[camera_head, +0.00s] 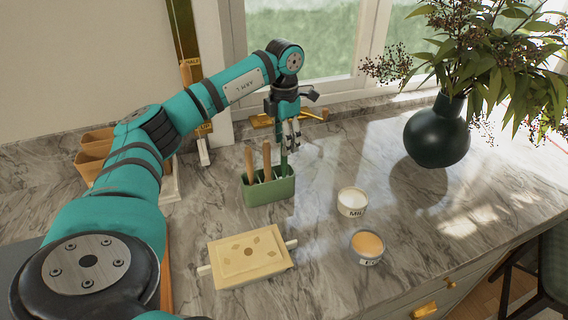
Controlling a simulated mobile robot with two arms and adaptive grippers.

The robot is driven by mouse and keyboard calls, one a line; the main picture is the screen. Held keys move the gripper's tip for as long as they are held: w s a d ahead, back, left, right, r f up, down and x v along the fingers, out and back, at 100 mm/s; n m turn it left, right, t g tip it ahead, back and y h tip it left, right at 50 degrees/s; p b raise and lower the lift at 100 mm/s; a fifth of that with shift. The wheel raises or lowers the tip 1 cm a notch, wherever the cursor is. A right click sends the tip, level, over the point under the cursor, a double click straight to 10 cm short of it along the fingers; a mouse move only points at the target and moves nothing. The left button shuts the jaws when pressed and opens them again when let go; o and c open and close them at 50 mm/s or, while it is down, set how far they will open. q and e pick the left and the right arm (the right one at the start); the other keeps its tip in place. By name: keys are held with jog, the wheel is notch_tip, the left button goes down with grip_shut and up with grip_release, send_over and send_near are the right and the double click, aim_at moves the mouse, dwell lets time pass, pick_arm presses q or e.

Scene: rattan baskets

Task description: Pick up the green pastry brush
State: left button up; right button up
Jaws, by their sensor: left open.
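A green utensil holder (268,190) stands upright on the marble counter, with several handles rising from it. The green pastry brush (284,158) stands at its right end, a slim green handle beside the wooden ones. My left gripper (292,140) points down at the top of this green handle, with its jaws open. The fingers overlap the upper handle in the picture, and I cannot tell whether they touch it. The brush's lower end is hidden inside the holder. My right gripper is not in view.
A white cup (352,202) and an orange-filled cup (367,247) stand right of the holder. A cream lidded dish (248,256) lies in front. A dark vase (437,133) with branches stands at right. Free counter lies between vase and cups.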

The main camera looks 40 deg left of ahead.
aim_at(284, 166)
pick_arm(q)
jog(key=f, duration=0.1)
jog(key=f+p, duration=0.2)
jog(key=f, duration=0.1)
jog(key=shift+s+d, duration=0.2)
jog(key=shift+s, duration=0.05)
jog(key=shift+f, duration=0.65)
grip_shut()
